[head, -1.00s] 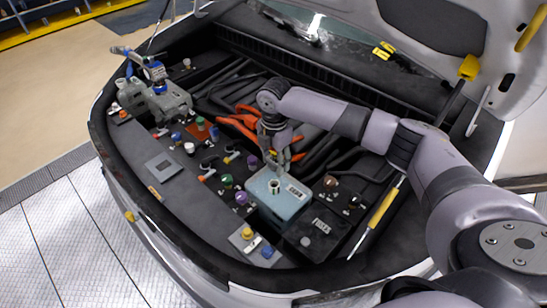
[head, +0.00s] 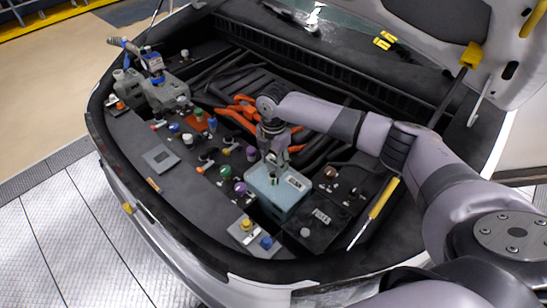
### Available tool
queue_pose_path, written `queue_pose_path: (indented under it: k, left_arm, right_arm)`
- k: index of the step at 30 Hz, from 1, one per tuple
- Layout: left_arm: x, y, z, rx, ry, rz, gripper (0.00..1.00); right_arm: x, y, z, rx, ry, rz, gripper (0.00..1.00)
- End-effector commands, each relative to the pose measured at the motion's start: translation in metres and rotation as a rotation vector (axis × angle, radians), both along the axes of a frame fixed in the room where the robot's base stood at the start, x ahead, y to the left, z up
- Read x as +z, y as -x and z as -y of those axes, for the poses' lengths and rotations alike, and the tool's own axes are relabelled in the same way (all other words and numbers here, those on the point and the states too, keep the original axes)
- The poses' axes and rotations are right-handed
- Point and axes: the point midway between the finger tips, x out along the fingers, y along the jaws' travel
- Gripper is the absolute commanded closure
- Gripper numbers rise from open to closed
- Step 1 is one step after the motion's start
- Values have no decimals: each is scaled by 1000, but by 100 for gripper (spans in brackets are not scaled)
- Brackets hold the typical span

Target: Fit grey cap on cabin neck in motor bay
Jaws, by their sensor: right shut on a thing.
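The pale blue tank (head: 283,196) stands in the motor bay, toward its front right. I take its neck to be the cabin neck. My right gripper (head: 273,161) comes in from the right and points down over the top of this tank. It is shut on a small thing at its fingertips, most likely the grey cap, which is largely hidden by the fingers. The held thing is at or just above the neck. I cannot tell whether it touches. My left gripper is not in view.
Several coloured caps stand around the tank, among them a purple one (head: 240,188) and a brown one (head: 330,173). Orange cables (head: 238,115) lie behind. A yellow-handled tool (head: 383,200) lies to the right. A blue-and-grey device (head: 151,62) stands at the far left.

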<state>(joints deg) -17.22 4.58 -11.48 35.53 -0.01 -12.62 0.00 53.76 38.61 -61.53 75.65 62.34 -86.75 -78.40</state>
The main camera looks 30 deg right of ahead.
Motion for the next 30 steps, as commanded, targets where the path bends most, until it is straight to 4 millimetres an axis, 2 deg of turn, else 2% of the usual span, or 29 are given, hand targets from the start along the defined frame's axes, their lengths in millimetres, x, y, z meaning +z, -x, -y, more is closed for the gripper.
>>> queue_pose_path:
  k: [6, 22, 30]
  left_arm:
    - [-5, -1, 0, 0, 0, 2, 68]
    - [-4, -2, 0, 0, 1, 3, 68]
    - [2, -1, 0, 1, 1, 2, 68]
  right_arm:
    - [-11, 0, 0, 0, 0, 1, 80]
    - [-10, 0, 0, 0, 0, 1, 80]
    - [-9, 0, 0, 0, 1, 1, 80]
